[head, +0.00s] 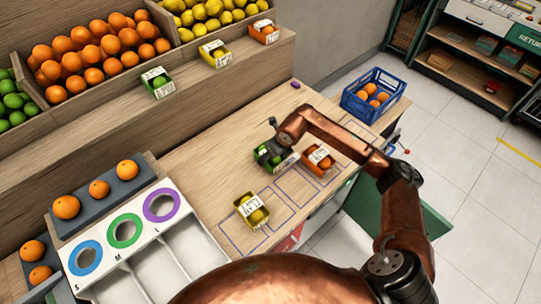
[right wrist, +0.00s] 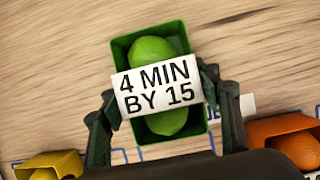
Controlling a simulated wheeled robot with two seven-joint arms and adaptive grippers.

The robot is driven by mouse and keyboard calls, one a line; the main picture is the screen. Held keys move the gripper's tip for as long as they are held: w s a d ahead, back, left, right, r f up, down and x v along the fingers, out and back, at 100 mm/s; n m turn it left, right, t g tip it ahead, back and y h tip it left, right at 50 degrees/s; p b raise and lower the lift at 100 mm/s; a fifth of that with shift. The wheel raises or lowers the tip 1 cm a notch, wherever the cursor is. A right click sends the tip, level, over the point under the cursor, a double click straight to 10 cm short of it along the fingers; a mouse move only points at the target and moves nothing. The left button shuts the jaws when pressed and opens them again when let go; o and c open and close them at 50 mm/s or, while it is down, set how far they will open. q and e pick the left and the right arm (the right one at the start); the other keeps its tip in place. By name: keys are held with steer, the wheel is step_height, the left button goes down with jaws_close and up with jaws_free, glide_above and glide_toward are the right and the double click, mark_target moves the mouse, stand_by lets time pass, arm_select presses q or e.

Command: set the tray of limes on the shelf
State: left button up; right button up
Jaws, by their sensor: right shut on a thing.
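A green tray of limes (right wrist: 119,52) with a white band reading "4 MIN BY 15" (right wrist: 158,86) is between the fingers of my right gripper (right wrist: 160,112). In the head view my right gripper (head: 268,150) is over this tray (head: 280,166) and partly hides it. The gripper is shut on the tray's sides. I cannot tell whether the tray touches the counter. The wooden shelf (head: 200,85) runs at the back left. Another green lime tray (head: 158,83), a yellow tray (head: 214,54) and an orange tray (head: 264,32) stand along it. My left gripper is not in view.
An orange tray (head: 319,158) stands just right of the held tray, and a yellow tray (head: 252,211) stands nearer. Outlined rectangles (head: 297,186) mark the counter. A blue crate of oranges (head: 358,109) is at the right. The counter between gripper and shelf is mostly clear.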

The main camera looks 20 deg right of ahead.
steer(key=shift+f, duration=0.1)
steer(key=o, duration=1.4)
